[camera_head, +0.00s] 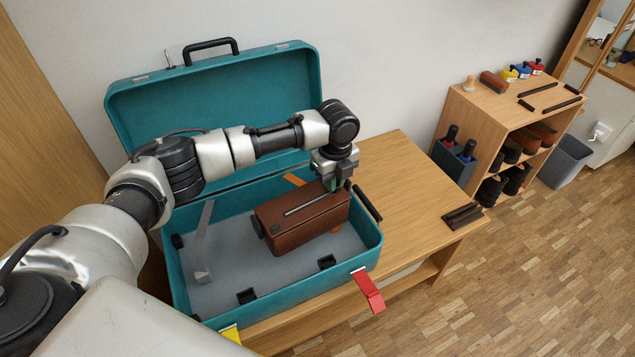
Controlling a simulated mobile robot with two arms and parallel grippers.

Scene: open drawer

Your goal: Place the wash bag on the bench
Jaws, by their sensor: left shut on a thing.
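The wash bag (300,226) is a brown box-shaped bag with a light zip line along its top. It is inside the open teal suitcase (277,312), at the right part of the grey interior; whether it touches the bottom I cannot tell. My left gripper (338,186) is above the bag's back right end, shut on the bag there; the fingertips are partly hidden. The bench (405,180) is the wooden surface under and to the right of the suitcase. My right gripper is not in view.
A dark folded item (462,216) lies at the bench's right end. The bench top between it and the suitcase is clear. The raised lid (250,90) stands behind my left arm. A wooden shelf unit (470,110) and grey bin (566,160) stand at the right.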

